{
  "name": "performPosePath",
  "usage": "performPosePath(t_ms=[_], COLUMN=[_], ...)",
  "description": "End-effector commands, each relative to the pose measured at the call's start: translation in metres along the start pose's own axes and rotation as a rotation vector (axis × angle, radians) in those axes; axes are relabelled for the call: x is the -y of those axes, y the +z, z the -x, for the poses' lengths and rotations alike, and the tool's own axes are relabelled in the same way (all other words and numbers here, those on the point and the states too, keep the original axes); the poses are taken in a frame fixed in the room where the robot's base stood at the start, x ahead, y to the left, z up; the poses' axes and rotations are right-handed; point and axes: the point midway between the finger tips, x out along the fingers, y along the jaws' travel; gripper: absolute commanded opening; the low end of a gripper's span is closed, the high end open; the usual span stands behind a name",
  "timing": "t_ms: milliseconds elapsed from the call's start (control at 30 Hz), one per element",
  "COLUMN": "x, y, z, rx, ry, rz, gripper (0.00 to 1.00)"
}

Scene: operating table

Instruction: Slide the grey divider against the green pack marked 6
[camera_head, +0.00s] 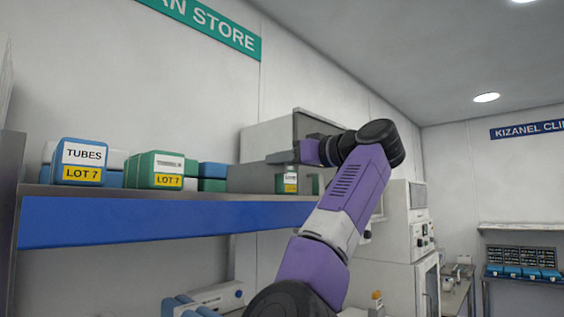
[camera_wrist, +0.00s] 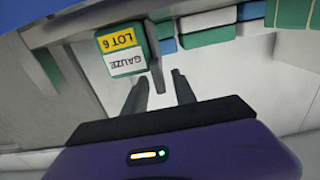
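The green pack marked GAUZE LOT 6 (camera_wrist: 121,50) shows upside down in the wrist view. In the head view the pack (camera_head: 287,184) sits on the shelf just under my gripper (camera_head: 275,158). The grey divider (camera_wrist: 154,58) is a thin upright plate close beside the pack; I cannot tell if they touch. In the head view the divider (camera_head: 248,179) stands left of the pack. My gripper (camera_wrist: 163,80) is open, its fingers apart, with the divider's near end showing between the fingertips. Contact with either finger is not clear.
A blue TUBES LOT 7 box (camera_head: 80,163) and green LOT 7 packs (camera_head: 158,172) stand further left on the blue-fronted shelf (camera_head: 130,218). Blue, white and green boxes (camera_wrist: 208,28) show beyond the divider in the wrist view. A grey cabinet (camera_head: 265,140) stands behind my arm.

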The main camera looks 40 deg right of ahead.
Motion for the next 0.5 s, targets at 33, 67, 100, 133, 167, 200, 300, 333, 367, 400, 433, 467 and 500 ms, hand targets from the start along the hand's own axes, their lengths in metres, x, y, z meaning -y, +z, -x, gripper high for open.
performPosePath(t_ms=[33,67,100,133,167,200,300,333,367,400,433,467,500], x=[-0.001,-0.001,-0.001,-0.002,-0.002,-0.002,-0.002,-0.002,-0.002,-0.002,-0.002,-0.002,-0.002], y=[0.001,0.002,0.002,0.003,0.003,0.003,0.003,0.003,0.003,0.003,0.003,0.003,0.002], z=[0.005,0.009,0.015,0.02,0.025,0.032,0.049,0.053,0.057,0.062,0.065,0.068,0.071], rx=[-0.002,-0.002,-0.003,-0.003,-0.002,-0.003,-0.002,-0.002,-0.002,-0.001,-0.001,-0.001,0.0], ry=[0.002,0.002,0.004,0.005,0.005,0.006,0.004,0.005,0.005,0.004,0.004,0.003,0.003], rz=[0.001,0.001,0.001,0.001,0.002,0.001,0.002,0.002,0.001,0.0,0.0,0.0,0.0], gripper=[0.33,0.33,0.33,0.33,0.33,0.33,0.33,0.33,0.33,0.33,0.33,0.33,0.33])
